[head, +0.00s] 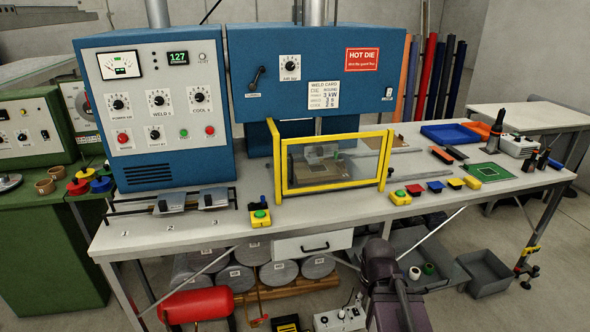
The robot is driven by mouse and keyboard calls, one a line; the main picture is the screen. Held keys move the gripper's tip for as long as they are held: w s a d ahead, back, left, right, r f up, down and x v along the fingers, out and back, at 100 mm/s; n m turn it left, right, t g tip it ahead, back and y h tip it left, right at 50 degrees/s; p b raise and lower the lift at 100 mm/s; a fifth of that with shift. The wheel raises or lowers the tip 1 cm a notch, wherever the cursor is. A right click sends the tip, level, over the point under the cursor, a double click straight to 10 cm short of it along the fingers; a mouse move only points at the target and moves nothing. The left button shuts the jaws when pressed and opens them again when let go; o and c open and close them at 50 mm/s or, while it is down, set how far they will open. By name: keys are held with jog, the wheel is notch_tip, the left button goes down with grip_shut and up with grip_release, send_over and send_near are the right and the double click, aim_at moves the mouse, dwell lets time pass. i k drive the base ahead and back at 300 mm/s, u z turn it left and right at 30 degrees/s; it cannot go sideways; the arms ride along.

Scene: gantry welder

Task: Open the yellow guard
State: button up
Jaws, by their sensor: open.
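The yellow guard (335,187) stands upright on the bench in front of the blue welder press (315,75). It has a yellow bar frame with see-through panes, and its front spans the die area. The front looks shut across the opening. The die parts (318,153) show behind it. A dark part of my arm shows at the bottom centre, below the bench's front edge and apart from the guard. My gripper's fingers cannot be made out.
Yellow boxes with green buttons stand left (260,217) and right (400,197) of the guard. A blue control cabinet (155,110) stands at the left. Small coloured blocks, a blue tray (450,134) and tools occupy the right. A drawer (312,245) sits below the bench top (170,235).

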aim_at(385, 134)
jog(key=u, duration=0.05)
jog(key=i, duration=1)
jog(key=z, duration=0.05)
